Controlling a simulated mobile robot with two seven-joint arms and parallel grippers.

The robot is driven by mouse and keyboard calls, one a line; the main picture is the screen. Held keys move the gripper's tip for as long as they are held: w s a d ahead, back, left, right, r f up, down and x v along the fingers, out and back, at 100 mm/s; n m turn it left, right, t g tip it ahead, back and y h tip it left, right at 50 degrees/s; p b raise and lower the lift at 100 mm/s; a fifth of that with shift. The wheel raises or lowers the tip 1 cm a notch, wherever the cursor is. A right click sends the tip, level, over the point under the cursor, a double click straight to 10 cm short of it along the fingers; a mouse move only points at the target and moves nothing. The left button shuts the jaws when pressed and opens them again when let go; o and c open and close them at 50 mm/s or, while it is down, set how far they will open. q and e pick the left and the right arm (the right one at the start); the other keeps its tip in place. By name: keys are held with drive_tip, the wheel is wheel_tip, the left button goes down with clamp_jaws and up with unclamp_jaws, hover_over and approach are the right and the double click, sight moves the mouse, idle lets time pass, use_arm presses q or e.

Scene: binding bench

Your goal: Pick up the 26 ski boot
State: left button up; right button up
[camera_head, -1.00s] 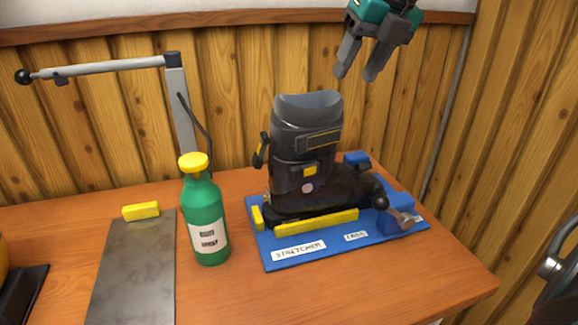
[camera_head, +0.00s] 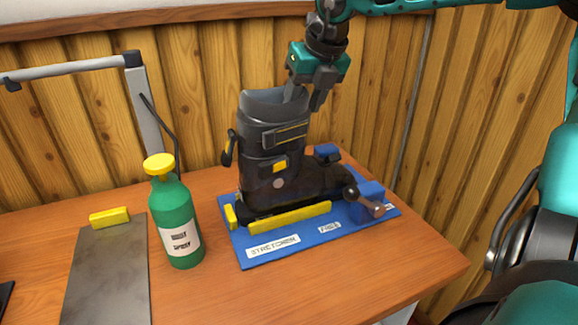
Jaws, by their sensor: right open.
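A dark grey ski boot (camera_head: 262,170) with a yellow buckle stands upright on the blue stretcher base (camera_head: 330,236), its toe to the right. No "26" is readable on it. My right gripper (camera_head: 304,102) points down at the top right edge of the boot's cuff. It is open, with one finger at or just behind the rim and the other outside to the right. I cannot tell whether it touches the cuff. My left gripper is not in view.
A green spray bottle (camera_head: 175,215) with a yellow cap stands left of the base. A grey metal plate (camera_head: 108,275), a yellow block (camera_head: 109,217) and a jointed lever arm (camera_head: 143,105) are farther left. The stretcher's crank (camera_head: 365,201) sticks out at the toe. The front right tabletop is clear.

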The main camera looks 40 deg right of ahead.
drive_tip(key=shift+x, duration=0.85)
clamp_jaws()
idle(0.8)
drive_tip(key=shift+r, duration=0.2)
